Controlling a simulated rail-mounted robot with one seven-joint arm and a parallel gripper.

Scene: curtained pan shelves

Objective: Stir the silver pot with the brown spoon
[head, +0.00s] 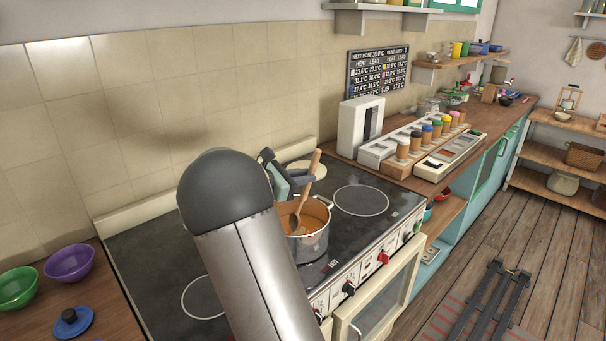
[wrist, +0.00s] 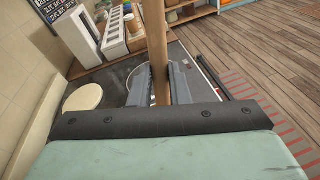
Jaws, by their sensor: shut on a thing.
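The silver pot (head: 312,243) stands on the stove and holds an orange-brown liquid. The brown spoon (head: 305,185) leans up out of the pot, with its bowl end at the left inside part of the pot, in or at the liquid. My gripper (head: 291,175) is above the pot and shut on the spoon's handle. In the wrist view the brown spoon (wrist: 156,40) passes between the two grey fingers of my gripper (wrist: 160,85). The pot is not visible in the wrist view.
The stove (head: 150,260) has free burners on both sides of the pot. A pale round lid or disc (head: 306,168) lies behind the gripper. Spice jars (head: 425,135) stand at the right. A purple bowl (head: 69,263), a green bowl (head: 17,287) and a blue lid (head: 73,322) are at the left.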

